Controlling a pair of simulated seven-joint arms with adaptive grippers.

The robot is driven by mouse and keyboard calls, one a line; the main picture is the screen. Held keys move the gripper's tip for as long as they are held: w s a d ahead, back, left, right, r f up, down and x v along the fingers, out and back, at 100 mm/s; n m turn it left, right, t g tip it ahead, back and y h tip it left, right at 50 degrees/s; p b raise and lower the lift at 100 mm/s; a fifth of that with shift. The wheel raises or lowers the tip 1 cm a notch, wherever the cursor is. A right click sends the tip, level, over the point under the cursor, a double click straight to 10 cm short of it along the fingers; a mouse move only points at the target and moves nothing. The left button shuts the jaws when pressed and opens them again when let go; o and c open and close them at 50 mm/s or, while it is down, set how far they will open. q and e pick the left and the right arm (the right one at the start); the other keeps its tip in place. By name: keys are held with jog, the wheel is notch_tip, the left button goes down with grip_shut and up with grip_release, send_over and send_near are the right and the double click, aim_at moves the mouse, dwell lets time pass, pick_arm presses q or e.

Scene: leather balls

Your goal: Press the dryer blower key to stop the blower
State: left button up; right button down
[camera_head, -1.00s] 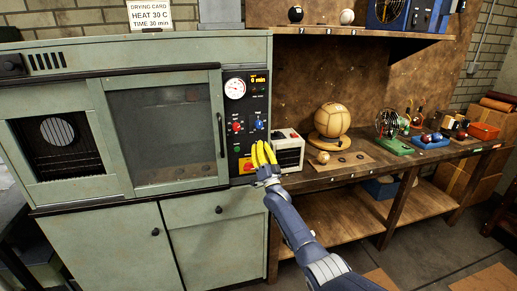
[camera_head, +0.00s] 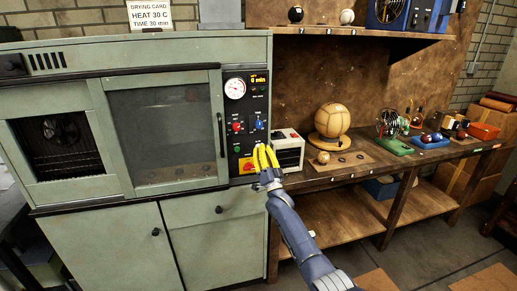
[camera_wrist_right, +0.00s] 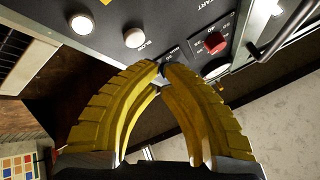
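The dryer (camera_head: 160,65) is a large green cabinet with a black control panel (camera_head: 232,109) on its right side. In the right wrist view, a round pale key (camera_wrist_right: 134,38) has a label beside it that seems to begin with "BLOW". A second pale round key (camera_wrist_right: 82,24) sits to its left. My right gripper (camera_head: 265,150) has yellow fingers and is in front of the lower right of the panel. In the wrist view its fingertips (camera_wrist_right: 162,70) meet, with nothing seen between them, below and right of the labelled key. Contact with the panel cannot be told. My left gripper is out of view.
A red knob (camera_wrist_right: 215,43) is close to the right fingertip in the wrist view. A white box-like device (camera_head: 289,150) stands just right of the gripper. The workbench with a leather ball (camera_head: 332,119) extends to the right. The floor in front is open.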

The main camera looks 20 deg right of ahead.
jog(key=shift+s, duration=2.5)
